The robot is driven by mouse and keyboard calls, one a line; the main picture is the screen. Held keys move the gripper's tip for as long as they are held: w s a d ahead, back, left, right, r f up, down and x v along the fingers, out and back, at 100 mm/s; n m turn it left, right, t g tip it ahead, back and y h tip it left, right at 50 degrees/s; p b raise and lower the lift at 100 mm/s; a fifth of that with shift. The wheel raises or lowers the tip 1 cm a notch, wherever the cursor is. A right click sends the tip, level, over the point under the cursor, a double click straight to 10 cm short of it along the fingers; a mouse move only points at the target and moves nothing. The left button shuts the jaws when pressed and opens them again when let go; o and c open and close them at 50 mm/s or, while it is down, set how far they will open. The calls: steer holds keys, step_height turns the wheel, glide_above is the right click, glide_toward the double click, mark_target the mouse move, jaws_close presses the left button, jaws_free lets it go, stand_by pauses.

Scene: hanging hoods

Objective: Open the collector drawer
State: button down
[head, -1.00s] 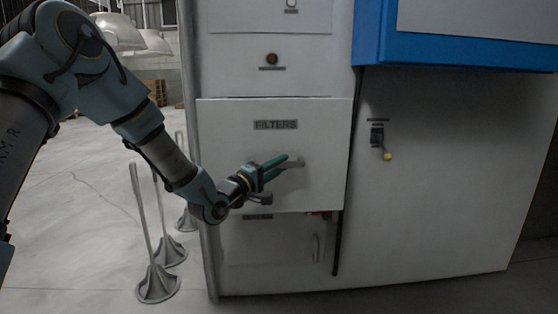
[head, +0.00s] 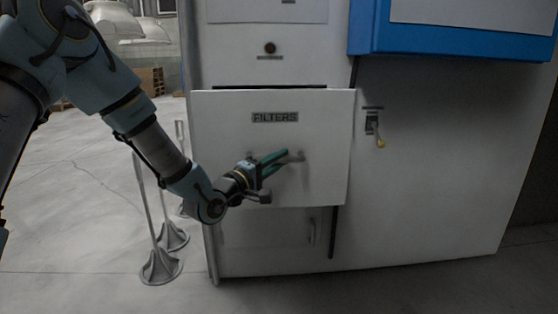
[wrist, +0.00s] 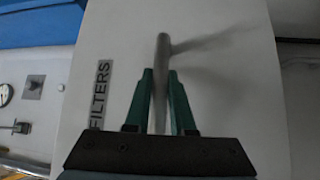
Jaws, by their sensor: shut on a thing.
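A white drawer front labelled FILTERS (head: 225,140) stands out from the cabinet, with a dark gap along its top edge. Its grey bar handle (head: 297,156) sits below the label. My gripper (head: 272,164) has its green fingers shut on the handle. In the wrist view the handle (wrist: 163,50) runs between the two fingers (wrist: 160,95), against the white front. The label (wrist: 100,95) lies to the left there. How far the drawer reaches inside is hidden behind its front.
A lower panel with a small handle (head: 311,231) sits beneath the drawer. A lever with a yellow tip (head: 380,142) is on the cabinet to the right, under a blue-edged box (head: 440,42). Grey stands (head: 161,268) stand on the floor left of the cabinet.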

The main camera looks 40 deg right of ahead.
steer(key=c, duration=0.8)
jaws_free()
steer(key=shift+o, duration=0.2)
steer(key=s+a+f+p, duration=0.1)
steer(key=a, duration=0.9)
steer(key=shift+a+f, duration=0.25)
steer(key=shift+a, duration=0.1)
